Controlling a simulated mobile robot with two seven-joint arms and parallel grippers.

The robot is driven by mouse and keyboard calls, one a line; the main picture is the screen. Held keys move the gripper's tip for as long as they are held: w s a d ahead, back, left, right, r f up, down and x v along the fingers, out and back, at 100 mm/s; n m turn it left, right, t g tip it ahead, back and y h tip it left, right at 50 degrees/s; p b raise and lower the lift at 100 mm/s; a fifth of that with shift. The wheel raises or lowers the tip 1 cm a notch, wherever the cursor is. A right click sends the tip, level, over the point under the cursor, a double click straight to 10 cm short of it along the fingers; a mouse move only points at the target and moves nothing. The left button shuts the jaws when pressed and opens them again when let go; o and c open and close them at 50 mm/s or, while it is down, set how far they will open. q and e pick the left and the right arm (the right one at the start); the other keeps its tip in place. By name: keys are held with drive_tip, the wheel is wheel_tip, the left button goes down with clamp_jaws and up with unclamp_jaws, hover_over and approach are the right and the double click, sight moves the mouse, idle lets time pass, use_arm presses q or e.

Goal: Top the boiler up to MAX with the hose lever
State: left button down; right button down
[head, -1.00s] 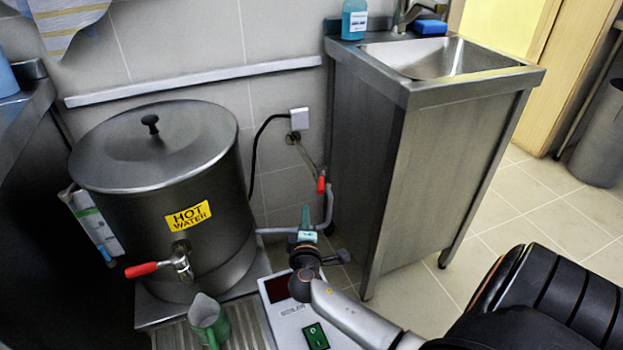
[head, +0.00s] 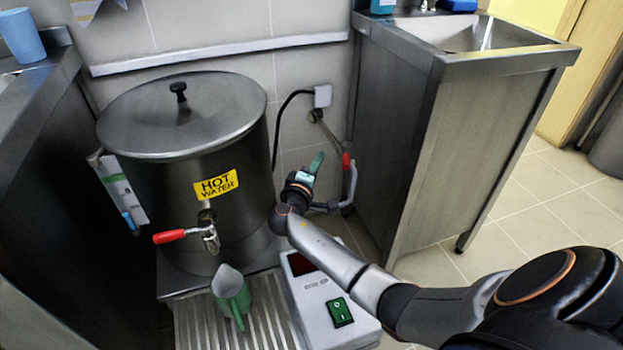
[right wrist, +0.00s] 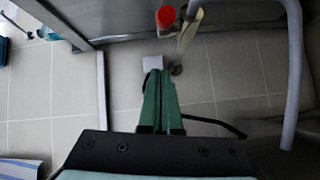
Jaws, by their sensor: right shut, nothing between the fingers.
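The boiler (head: 150,190) is a large dark steel pot with its lid on and a yellow HOT WATER label. A red-tipped hose lever (head: 347,160) stands on a grey pipe between boiler and sink cabinet. The red tip also shows at the top of the right wrist view (right wrist: 166,17). My right gripper (head: 316,163) has green fingers, shut and empty, just left of the lever in the head view. In the right wrist view its fingers (right wrist: 158,100) appear apart from the red tip. A gauge panel (head: 120,192) is on the boiler's left side; its level and marks are unreadable. My left gripper is out of view.
The steel sink cabinet (head: 420,140) bounds the right. A cord runs to the wall socket.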

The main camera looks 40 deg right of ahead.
sight(346, 157)
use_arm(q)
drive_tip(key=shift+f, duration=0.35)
use_arm(e)
drive_tip(key=shift+s+d+f, duration=0.2)
drive_tip(key=shift+s+d, duration=0.4)
drive_tip(key=shift+d, duration=0.25)
drive_tip(key=shift+s+d+f, duration=0.2)
drive_tip(key=shift+s+d, duration=0.4)
drive_tip(key=shift+d, duration=0.25)
drive_tip(key=shift+s+d+n+t+y+p, duration=0.7)
drive_tip(key=shift+s+n+t+p, duration=0.1)
drive_tip(key=shift+t, duration=0.2)
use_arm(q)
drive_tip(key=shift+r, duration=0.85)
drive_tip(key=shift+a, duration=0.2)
use_arm(e)
drive_tip(key=shift+w+a, duration=0.15)
